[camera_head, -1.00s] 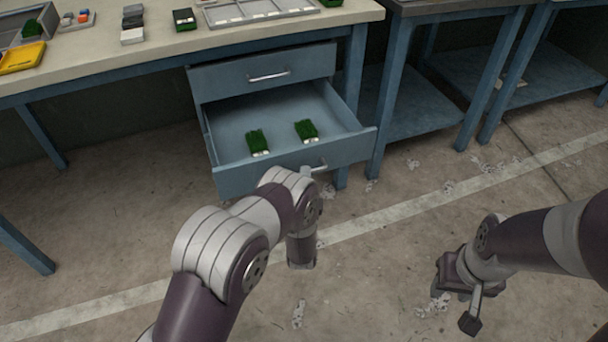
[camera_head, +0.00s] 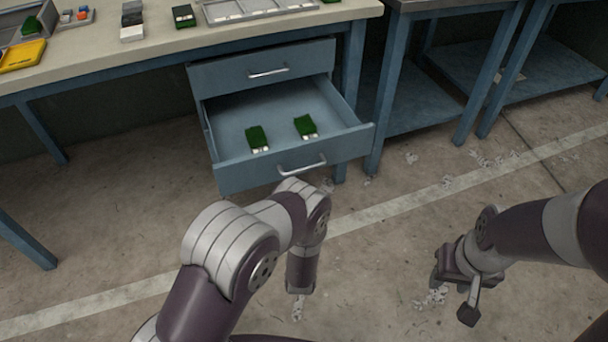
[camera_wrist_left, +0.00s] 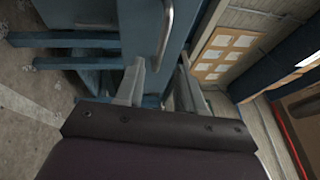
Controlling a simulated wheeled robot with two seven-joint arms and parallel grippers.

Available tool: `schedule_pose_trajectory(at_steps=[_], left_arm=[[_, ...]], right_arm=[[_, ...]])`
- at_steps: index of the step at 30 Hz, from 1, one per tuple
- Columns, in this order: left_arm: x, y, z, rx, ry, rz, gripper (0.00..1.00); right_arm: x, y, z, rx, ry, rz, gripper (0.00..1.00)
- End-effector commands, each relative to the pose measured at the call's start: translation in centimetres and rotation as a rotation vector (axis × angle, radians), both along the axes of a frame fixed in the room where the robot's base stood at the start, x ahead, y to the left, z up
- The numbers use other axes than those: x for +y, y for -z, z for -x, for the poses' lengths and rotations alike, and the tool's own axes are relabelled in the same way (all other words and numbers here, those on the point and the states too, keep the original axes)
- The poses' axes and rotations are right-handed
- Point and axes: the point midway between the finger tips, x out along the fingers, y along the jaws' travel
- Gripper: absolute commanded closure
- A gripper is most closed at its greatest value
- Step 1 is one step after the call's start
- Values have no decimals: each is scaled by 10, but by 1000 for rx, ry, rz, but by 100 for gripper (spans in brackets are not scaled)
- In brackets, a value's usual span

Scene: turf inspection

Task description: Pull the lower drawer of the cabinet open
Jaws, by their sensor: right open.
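The blue cabinet's lower drawer (camera_head: 236,178) stands pulled well out, with two green turf pieces (camera_head: 257,137) inside. The upper drawer (camera_head: 225,76) is shut. In the left wrist view my left gripper (camera_wrist_left: 162,82) has its fingers apart, with nothing between them; a bar handle (camera_wrist_left: 166,35) lies beyond the fingertips. The left fingers are hidden in the head view behind my arm. My right gripper (camera_head: 453,300) is open and empty above the floor at the right.
The workbench top (camera_head: 155,57) carries a yellow tray (camera_head: 22,55), grey blocks and a sectioned grey tray (camera_head: 250,10). Blue table legs stand at the left and right. Floor in front of the drawer is free apart from pale scraps (camera_head: 432,297).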

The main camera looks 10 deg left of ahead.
Motion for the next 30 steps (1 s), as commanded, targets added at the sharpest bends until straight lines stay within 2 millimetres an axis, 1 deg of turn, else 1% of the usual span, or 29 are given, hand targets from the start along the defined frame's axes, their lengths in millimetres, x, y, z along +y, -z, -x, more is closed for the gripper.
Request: schedule_pose_trajectory(at_steps=[1, 3, 6, 9, 12, 26, 27, 28, 29, 30], left_arm=[[-3, 0, 13, 3, 4, -2, 62], [-7, 3, 29, 2, 5, -2, 62], [-10, 7, 45, 1, 3, 0, 62], [-11, 9, 54, 1, 2, 0, 62], [-11, 10, 57, -1, 0, 0, 62], [-11, 10, 56, -3, 2, 8, 62], [-10, 12, 56, 3, 4, 42, 62], [-9, 20, 55, 32, 5, 93, 62], [-8, 33, 54, 81, 7, 160, 62], [-7, 57, 58, 185, 5, 260, 62]], right_arm=[[0, -6, 0, 0, 0, 0, 57], [0, -8, 0, 0, 0, 0, 57], [0, -10, 0, 0, 0, 0, 57], [0, -11, 0, 0, 0, 0, 57], [0, -10, 0, 0, 0, 0, 57], [0, -10, 0, 0, 0, 0, 57], [0, -10, 0, 0, 0, 0, 57], [0, -10, 0, 0, 0, 0, 57], [0, -10, 0, 0, 0, 0, 57], [0, -10, 0, 0, 0, 0, 57]])
